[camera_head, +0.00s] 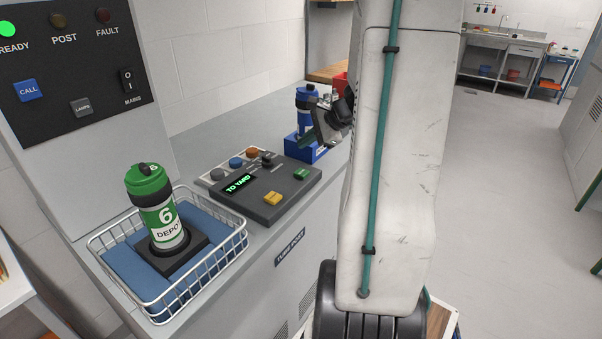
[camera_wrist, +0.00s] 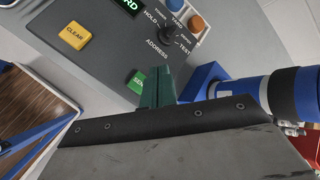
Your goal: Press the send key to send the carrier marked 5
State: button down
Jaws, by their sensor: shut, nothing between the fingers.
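The green send key (camera_head: 301,174) sits at the right front of the dark control panel (camera_head: 268,207), whose display reads "TO YARD". In the wrist view the send key (camera_wrist: 137,80) is partly hidden behind my gripper (camera_wrist: 158,82). My gripper is shut and empty, its green fingers close beside the key; I cannot tell whether they touch the panel. In the head view my gripper (camera_head: 328,122) is partly hidden by my arm. A blue-capped carrier (camera_head: 306,100) stands upright in a blue holder (camera_head: 318,153) behind the panel; its number is not readable. It also shows in the wrist view (camera_wrist: 254,92).
A green carrier marked 6 DEPOT (camera_head: 163,215) stands in a wire basket (camera_head: 203,279) to the left. The yellow clear key (camera_head: 272,198) is left of the send key; a selector knob (camera_wrist: 168,31) and coloured buttons lie behind. The green READY lamp (camera_head: 7,29) is lit.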

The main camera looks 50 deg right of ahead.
aim_at(305, 172)
jog(key=shift+f, duration=3.4)
jog(key=shift+f, duration=0.4)
jog(key=shift+f, duration=0.4)
jog(key=shift+r, duration=3.35)
jog(key=shift+a, duration=0.1)
